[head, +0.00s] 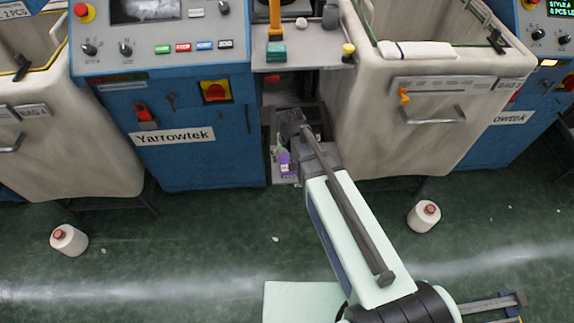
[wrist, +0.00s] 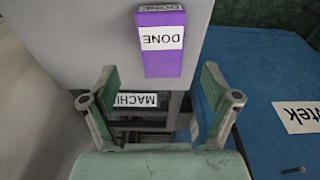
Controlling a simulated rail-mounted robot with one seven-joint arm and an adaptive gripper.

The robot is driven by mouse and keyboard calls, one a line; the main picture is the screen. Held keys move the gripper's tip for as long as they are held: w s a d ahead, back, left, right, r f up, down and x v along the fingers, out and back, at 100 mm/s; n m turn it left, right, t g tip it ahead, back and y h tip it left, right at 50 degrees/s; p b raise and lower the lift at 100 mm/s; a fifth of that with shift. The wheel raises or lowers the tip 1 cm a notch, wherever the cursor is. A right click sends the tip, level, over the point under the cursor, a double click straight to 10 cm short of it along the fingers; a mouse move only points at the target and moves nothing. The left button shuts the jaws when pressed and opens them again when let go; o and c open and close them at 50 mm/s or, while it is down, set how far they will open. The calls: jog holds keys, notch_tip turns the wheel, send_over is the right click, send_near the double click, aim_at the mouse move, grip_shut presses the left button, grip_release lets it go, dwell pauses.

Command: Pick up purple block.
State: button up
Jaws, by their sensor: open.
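The purple block (wrist: 161,62) carries a white label that reads DONE, upside down in the wrist view. It rests on a light grey surface (wrist: 85,45), near the edge of that surface that lies closest to my gripper in the picture. In the head view the purple block (head: 284,167) shows small in the gap between the blue machine and the cream bin, partly hidden by my gripper. My gripper (wrist: 158,80) is open and empty. In the wrist view its two fingers are spread wide, and the block appears between and beyond them, apart from both.
The blue Yarrowtek machine (head: 200,150) stands left of the gap and a cream bin (head: 400,150) right of it. A shelf (head: 315,58) with small items is above the gap. Yarn cones (head: 69,240) and (head: 424,216) stand on the green floor.

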jog(key=shift+w+a+f, duration=0.1)
jog(key=shift+w+f, duration=0.15)
jog(key=shift+f, duration=1.15)
jog(key=shift+w+a+f, duration=0.1)
jog(key=shift+w+f, duration=0.1)
jog(key=shift+f, duration=1.2)
jog(key=c, duration=1.3)
